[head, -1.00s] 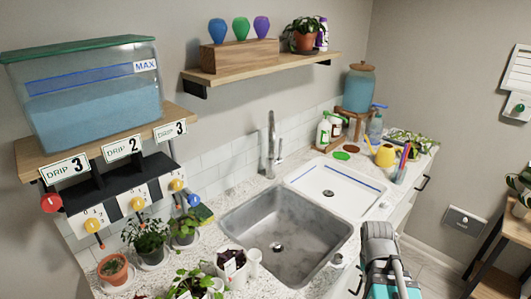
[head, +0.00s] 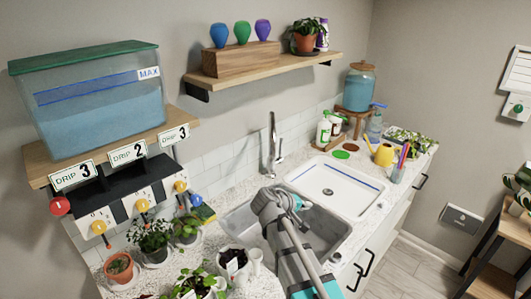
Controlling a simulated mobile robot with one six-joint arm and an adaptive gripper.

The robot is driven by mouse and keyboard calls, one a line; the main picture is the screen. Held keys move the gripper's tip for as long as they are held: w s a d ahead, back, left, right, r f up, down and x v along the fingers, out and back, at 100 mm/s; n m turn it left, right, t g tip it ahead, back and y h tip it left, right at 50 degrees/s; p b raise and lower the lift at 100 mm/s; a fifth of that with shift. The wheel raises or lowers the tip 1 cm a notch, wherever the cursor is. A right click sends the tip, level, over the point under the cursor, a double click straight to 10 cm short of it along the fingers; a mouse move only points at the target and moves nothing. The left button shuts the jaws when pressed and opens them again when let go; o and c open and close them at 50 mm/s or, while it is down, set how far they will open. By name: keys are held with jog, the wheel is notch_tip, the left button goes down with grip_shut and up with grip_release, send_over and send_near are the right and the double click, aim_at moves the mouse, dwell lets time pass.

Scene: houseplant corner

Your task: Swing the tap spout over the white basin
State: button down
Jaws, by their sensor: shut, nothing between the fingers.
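The chrome tap (head: 273,142) stands upright at the back edge, behind the grey sink and left of the white basin. Its spout looks nearly end-on, so its exact direction is hard to tell; it does not reach over the white basin. The white basin (head: 352,204) is a shallow rectangular tray with a blue line along its back and a dark drain, right of the grey sink (head: 237,222). My gripper (head: 298,203) is shut and empty, above the grey sink, in front of the tap and apart from it. Its fingertips are small and partly hidden.
Potted plants (head: 150,238) crowd the counter's left front, below the drip valves and water tank (head: 100,105). Bottles (head: 324,131), a yellow watering can (head: 384,153) and a cup of pens (head: 399,170) stand behind and right of the white basin. A shelf (head: 265,68) hangs above.

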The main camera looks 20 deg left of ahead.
jog(key=a+r+n+t, duration=0.35)
jog(key=a+r, duration=0.25)
jog(key=a, duration=0.5)
jog(key=n+t+y+p, duration=0.2)
jog(key=n+t, duration=0.1)
jog(key=t, duration=0.2)
send_near(272, 147)
jog(key=s+a+f, duration=0.2)
jog(key=s+a, duration=0.2)
jog(key=a, duration=0.2)
jog(key=shift+w+a, duration=0.15)
jog(key=shift+w, duration=0.1)
jog(key=shift+w, duration=0.1)
jog(key=s+d+x, duration=0.1)
jog(key=d+x, duration=0.1)
jog(key=x, duration=1)
jog(key=shift+w+d+f, duration=0.15)
jog(key=shift+w+d, duration=0.2)
jog(key=shift+d, duration=0.2)
